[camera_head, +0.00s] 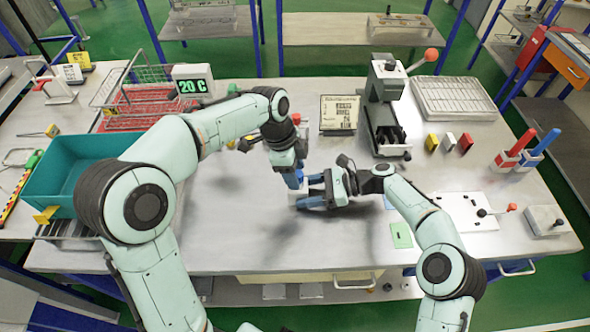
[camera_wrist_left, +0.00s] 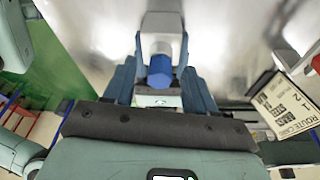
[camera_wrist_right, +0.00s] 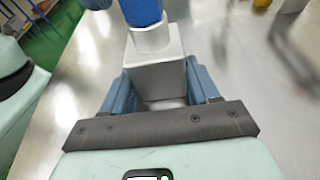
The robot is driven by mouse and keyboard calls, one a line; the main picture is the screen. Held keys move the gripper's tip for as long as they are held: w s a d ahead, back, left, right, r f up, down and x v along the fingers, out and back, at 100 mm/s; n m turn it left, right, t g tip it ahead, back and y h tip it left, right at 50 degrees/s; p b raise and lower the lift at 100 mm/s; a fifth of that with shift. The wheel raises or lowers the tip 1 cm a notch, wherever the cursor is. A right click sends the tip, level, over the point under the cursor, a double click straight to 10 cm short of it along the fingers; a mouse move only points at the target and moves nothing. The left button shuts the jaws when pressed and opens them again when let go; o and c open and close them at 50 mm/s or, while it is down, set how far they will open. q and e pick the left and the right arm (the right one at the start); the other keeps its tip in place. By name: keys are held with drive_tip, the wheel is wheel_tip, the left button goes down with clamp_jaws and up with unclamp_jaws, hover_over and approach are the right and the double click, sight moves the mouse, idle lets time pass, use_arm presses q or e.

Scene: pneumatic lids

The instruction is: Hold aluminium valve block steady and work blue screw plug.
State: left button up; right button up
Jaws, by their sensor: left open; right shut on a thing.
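The aluminium valve block (camera_wrist_right: 157,68) is a pale grey box. It sits between the fingers of my right gripper (camera_wrist_right: 158,95), which is shut on it from the side. The blue screw plug (camera_wrist_right: 140,12) stands on a pale collar on top of the block. In the left wrist view the plug (camera_wrist_left: 159,73) shows as a blue hexagonal head between the fingers of my left gripper (camera_wrist_left: 158,92), which is open with a gap on both sides. In the head view my left gripper (camera_head: 293,180) points down over the block, beside my right gripper (camera_head: 311,191); the fingers mostly hide block and plug.
A route card (camera_head: 339,114) stands behind the grippers, with a dark press-like device (camera_head: 385,100) to its right. A teal bin (camera_head: 70,180) and a red wire basket (camera_head: 140,105) are at left. A green card (camera_head: 401,236) lies at right. The front middle table is clear.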

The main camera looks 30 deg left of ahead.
use_arm(q)
drive_tip(key=v, duration=0.6)
drive_tip(key=shift+r, duration=0.4)
use_arm(e)
drive_tip(key=shift+f, duration=0.2)
use_arm(q)
drive_tip(key=shift+a, duration=0.15)
drive_tip(key=v, duration=1.2)
use_arm(e)
drive_tip(key=o, duration=1.1)
drive_tip(key=shift+r, duration=0.1)
